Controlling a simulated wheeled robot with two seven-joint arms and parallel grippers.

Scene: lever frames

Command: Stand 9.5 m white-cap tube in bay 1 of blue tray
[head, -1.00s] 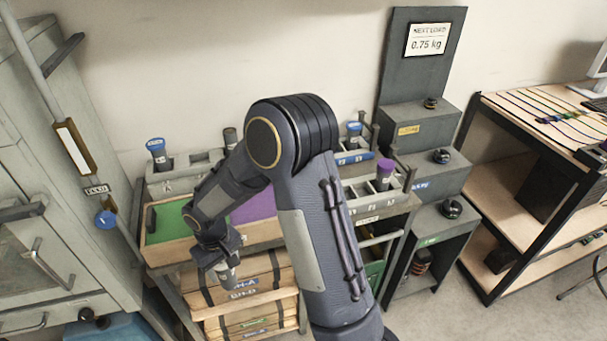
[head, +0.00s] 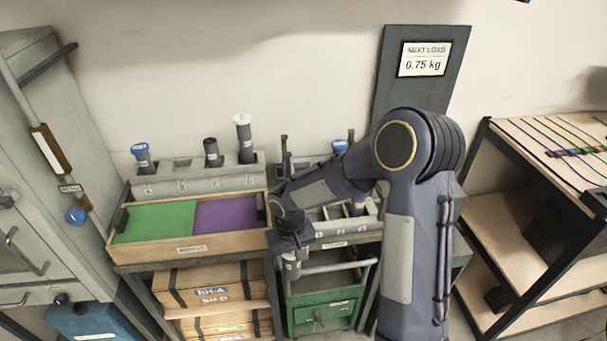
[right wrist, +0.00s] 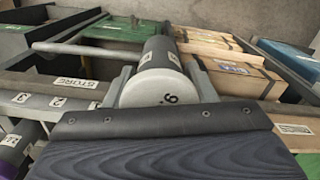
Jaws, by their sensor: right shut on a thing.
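My right gripper (head: 291,257) is shut on a grey tube with a white cap (right wrist: 160,87). In the right wrist view the cap faces the camera and bears a marking starting with 9; the rest is hard to read. In the head view the held tube (head: 291,270) hangs below the jaws, in front of the grey rack labelled STORE (right wrist: 75,82). The blue tray cannot be made out behind my right arm; a blue-capped tube (head: 340,146) shows there. My left gripper is out of view.
A wooden tray (head: 190,249) with green and purple halves lies left. Behind it, a grey rack (head: 190,186) holds blue-capped (head: 141,150), dark (head: 211,150) and white-capped (head: 243,130) tubes. A rail (head: 330,267) and green drawer box (head: 325,313) are below. A purple-capped tube is partly hidden.

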